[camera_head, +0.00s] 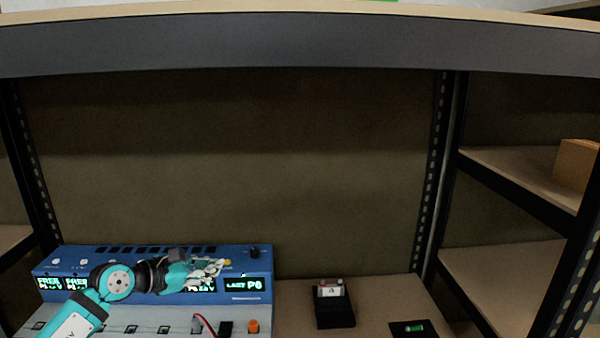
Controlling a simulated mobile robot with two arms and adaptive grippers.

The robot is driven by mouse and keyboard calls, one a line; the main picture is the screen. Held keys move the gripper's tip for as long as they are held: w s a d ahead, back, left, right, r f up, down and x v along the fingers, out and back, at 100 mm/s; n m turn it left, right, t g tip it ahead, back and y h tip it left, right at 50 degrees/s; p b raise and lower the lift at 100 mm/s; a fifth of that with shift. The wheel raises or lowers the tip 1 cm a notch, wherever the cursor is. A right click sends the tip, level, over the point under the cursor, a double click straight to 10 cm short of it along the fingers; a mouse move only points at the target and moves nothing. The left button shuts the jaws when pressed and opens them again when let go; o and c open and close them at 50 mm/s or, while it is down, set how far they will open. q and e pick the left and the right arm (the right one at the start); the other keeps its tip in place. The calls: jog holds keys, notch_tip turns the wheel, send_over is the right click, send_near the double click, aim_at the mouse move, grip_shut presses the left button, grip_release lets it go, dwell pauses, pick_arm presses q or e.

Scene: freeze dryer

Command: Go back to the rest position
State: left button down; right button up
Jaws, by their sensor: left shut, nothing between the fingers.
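My left gripper (218,270) is shut and empty. It is in front of the blue panel of the freeze dryer (90,259), near a yellow knob (228,262) on the panel's right half. I cannot tell whether it touches the panel. My left arm comes in from the lower left and covers part of the panel's displays. The display at the right (243,285) reads "LAST P6". My right gripper is not in view.
Right of the dryer, a black box (335,311) and a black pad with a green item (414,328) rest on the shelf board (380,294). A dark shelf beam (300,45) crosses above. Metal posts (438,170) stand at the sides. A red cable and orange knob (253,326) sit low on the dryer.

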pick_arm(q)
jog(key=s+d+r+n+t+h, duration=0.45)
jog(key=d+n, duration=0.25)
jog(key=n, duration=0.2)
jog(key=s+a+f+n+g+y, duration=0.1)
jog(key=s+a+f+n+y, duration=0.6)
jog(key=n, duration=0.8)
jog(key=s+a+f+n+y, duration=0.5)
jog(key=s+f+n+y, duration=0.35)
jog(key=n, duration=0.65)
jog(key=s+d+f+n+g+h, duration=0.1)
jog(key=s+d+f+n+g, duration=0.2)
jog(key=s, duration=0.4)
jog(key=s+f+n+g, duration=0.1)
jog(key=s+f+g, duration=0.35)
jog(key=s, duration=0.25)
jog(key=s+d+f+n+g+h, duration=0.1)
jog(key=s+d+f+n+g, duration=0.15)
jog(key=s+f, duration=0.35)
notch_tip(320, 180, down, 25)
jog(key=s+g, duration=0.2)
jog(key=s, duration=0.1)
jog(key=s+a+f, duration=0.2)
jog(key=s+f, duration=0.6)
jog(key=s+a+f, duration=0.1)
jog(key=s+f, duration=0.7)
jog(key=shift+s+a+g, duration=0.25)
jog(key=shift+a+g, duration=0.1)
jog(key=shift+g, duration=0.1)
